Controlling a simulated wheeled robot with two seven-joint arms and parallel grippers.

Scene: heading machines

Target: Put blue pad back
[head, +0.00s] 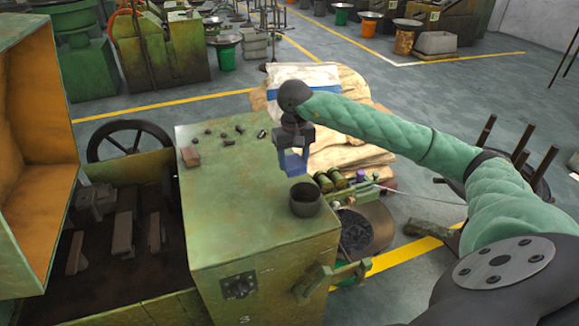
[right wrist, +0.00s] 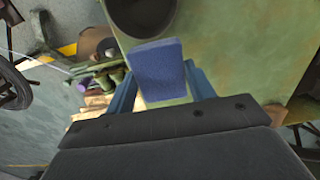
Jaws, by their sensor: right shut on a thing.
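The blue pad (right wrist: 158,70) is a small flat block between the two blue fingers of my right gripper (right wrist: 161,90). In the head view the right gripper (head: 293,165) points down, shut on the pad, at the right edge of the green machine's top (head: 235,200). The pad appears held above the surface, though the exact gap is hard to judge. A dark round cup (head: 304,201) stands on the machine top just in front of the gripper. It also shows beyond the pad in the right wrist view (right wrist: 142,14). My left gripper is not in view.
A brown block (head: 190,156) and several small dark parts (head: 228,141) lie at the back of the machine top. An open orange-lined cover (head: 40,110) rises at left. Green cylinders (head: 338,178) and sacks (head: 340,120) are at right. The machine top's middle is clear.

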